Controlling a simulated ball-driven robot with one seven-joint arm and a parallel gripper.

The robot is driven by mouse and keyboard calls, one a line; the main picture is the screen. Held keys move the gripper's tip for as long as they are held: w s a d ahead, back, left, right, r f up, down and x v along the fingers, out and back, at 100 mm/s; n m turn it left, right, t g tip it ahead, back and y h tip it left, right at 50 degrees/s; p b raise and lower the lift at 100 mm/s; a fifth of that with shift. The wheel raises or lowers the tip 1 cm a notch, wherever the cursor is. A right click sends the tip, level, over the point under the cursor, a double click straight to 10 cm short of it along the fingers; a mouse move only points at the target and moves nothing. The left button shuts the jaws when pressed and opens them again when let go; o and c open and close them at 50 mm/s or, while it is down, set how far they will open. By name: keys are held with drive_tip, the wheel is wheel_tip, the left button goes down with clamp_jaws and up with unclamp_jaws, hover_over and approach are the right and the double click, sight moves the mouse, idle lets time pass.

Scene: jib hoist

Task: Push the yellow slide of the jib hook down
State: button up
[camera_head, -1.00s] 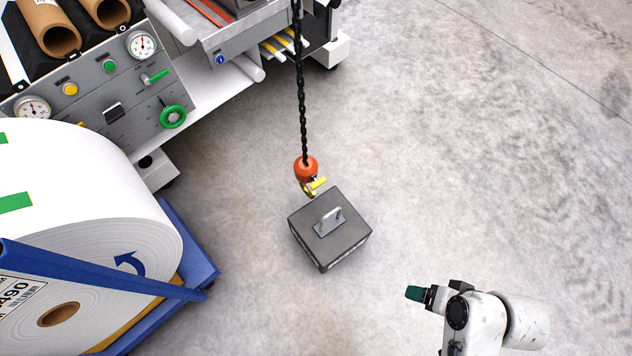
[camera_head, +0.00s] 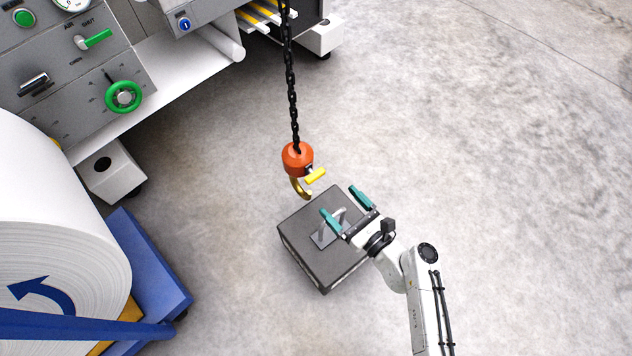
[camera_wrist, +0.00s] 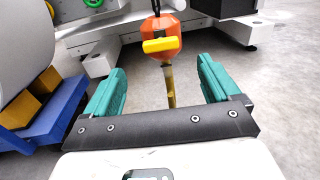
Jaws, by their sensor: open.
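The jib hook hangs on a black chain, with an orange body (camera_head: 297,158) and a brass hook (camera_head: 301,188) below it. Its yellow slide (camera_head: 316,176) sticks out on the right side of the body. In the wrist view the yellow slide (camera_wrist: 161,45) lies across the front of the orange body (camera_wrist: 162,26), ahead of my gripper and in line with the gap between its fingers. My gripper (camera_head: 346,204) has teal fingers, spread apart and empty, and shows just below and right of the hook. In the wrist view my gripper (camera_wrist: 161,82) touches nothing that I can see.
A dark grey block (camera_head: 301,240) with a handle stands on the floor beneath my gripper. A machine with a green handwheel (camera_head: 123,96) is at upper left. A large white roll (camera_head: 60,220) on a blue stand (camera_head: 150,270) is at left. Floor at right is clear.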

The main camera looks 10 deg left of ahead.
sight(317, 178)
drive_tip(key=b+x, duration=0.3)
drive_tip(key=x, duration=0.7)
drive_tip(key=shift+w+a, duration=0.25)
drive_tip(key=shift+a, duration=0.05)
drive_tip(key=shift+c, duration=0.3)
